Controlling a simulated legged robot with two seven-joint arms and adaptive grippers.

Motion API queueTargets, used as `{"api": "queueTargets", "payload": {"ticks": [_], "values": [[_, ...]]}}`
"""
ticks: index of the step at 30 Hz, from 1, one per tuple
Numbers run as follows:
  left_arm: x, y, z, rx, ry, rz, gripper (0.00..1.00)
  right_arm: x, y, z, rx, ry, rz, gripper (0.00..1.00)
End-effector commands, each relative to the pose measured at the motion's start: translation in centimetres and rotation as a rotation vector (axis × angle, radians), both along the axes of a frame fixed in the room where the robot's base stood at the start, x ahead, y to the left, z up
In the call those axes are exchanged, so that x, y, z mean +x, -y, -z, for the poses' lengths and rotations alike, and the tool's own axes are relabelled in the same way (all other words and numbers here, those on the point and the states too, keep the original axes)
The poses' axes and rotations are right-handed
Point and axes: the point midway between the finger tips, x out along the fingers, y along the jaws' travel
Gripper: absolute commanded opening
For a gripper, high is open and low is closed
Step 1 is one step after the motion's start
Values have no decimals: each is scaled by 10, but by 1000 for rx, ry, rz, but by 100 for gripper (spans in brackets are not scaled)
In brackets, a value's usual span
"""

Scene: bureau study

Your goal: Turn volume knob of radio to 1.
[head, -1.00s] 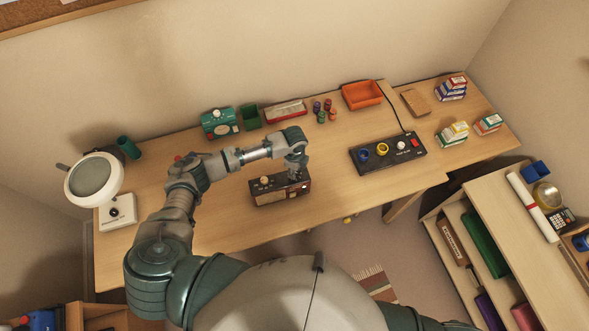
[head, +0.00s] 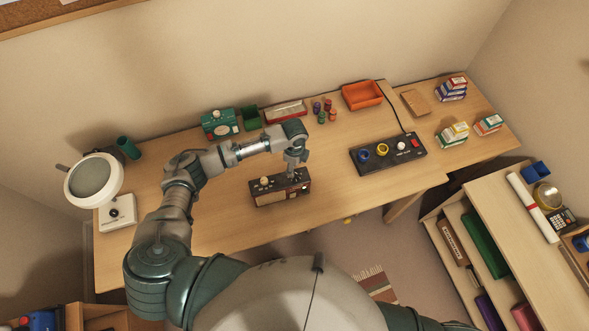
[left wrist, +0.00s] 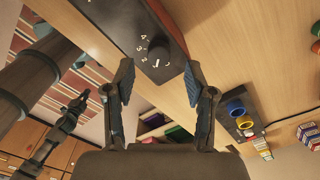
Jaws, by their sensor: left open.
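The radio (head: 280,189) is a dark box with a wooden end, standing near the front edge of the desk. A pale knob (head: 264,181) shows on its left part in the head view. In the left wrist view the black volume knob (left wrist: 158,56) sits on the radio's dark top (left wrist: 125,18), with white numerals around its left side. My left gripper (head: 291,172) is above the radio's right end. In the left wrist view its two fingers (left wrist: 159,76) are open, one on each side of the knob, with gaps to it.
A black panel (head: 370,163) with blue, yellow and red-white controls lies to the right on the desk. A lamp (head: 94,180) stands at the left. A teal device (head: 219,123), an orange tray (head: 361,95) and several small bottles are at the back. Desk around the radio is clear.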

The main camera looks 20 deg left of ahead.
Motion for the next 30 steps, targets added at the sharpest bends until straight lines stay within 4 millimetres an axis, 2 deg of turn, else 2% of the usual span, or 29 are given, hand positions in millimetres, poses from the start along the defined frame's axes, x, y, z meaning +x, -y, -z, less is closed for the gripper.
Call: {"api": "queueTargets", "payload": {"ticks": [1, 6, 12, 30], "values": [[1, 0, -13, -2, 4, 1, 55, 0, 0, 0, 0, 0, 0, 0], [2, 0, -49, -2, 4, 1, 55, 0, -1, 0, 1, 0, 0, 0], [2, 0, -74, 0, 1, 1, 55, 0, -1, 0, 1, 0, 0, 0], [1, 0, -79, 0, -1, 1, 55, 0, -1, 0, 2, -1, 1, 0]]}}
